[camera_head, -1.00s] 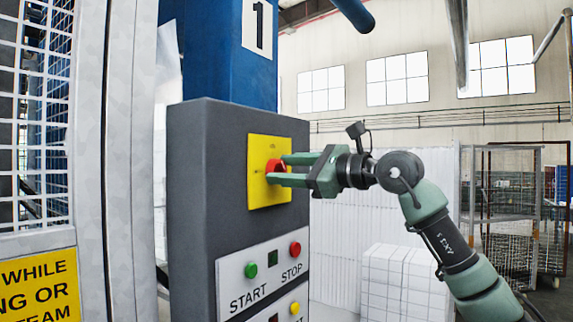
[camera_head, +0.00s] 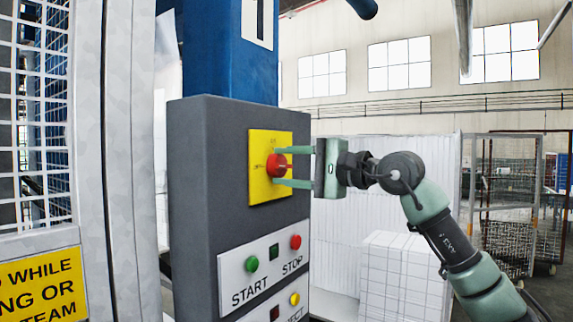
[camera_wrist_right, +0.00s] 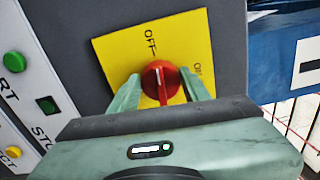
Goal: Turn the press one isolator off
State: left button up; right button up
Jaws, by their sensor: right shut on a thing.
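The press one isolator is a red rotary knob (camera_head: 277,166) on a yellow plate (camera_head: 262,190), high on a dark grey control box. My right gripper (camera_head: 292,167) is shut on the knob, one finger above it and one below. In the right wrist view the knob (camera_wrist_right: 160,82) sits between the two fingertips of my right gripper (camera_wrist_right: 161,90). A white line on the knob runs roughly toward the OFF lettering (camera_wrist_right: 150,42); the ON lettering (camera_wrist_right: 197,69) is to the right. My left gripper is out of view.
Below the plate are a green START button (camera_head: 252,264) and a red STOP button (camera_head: 296,242). A blue column (camera_head: 228,60) rises behind the box. A mesh guard (camera_head: 42,120) with a yellow sign (camera_head: 45,290) stands at left. White blocks (camera_head: 400,275) stand behind my right arm.

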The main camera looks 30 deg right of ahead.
jog(key=shift+n, duration=0.5)
jog(key=o, duration=1.4)
jog(key=shift+c, duration=0.2)
jog(key=b+v, duration=0.3)
jog(key=v, duration=0.5)
jog(key=shift+w, duration=0.1)
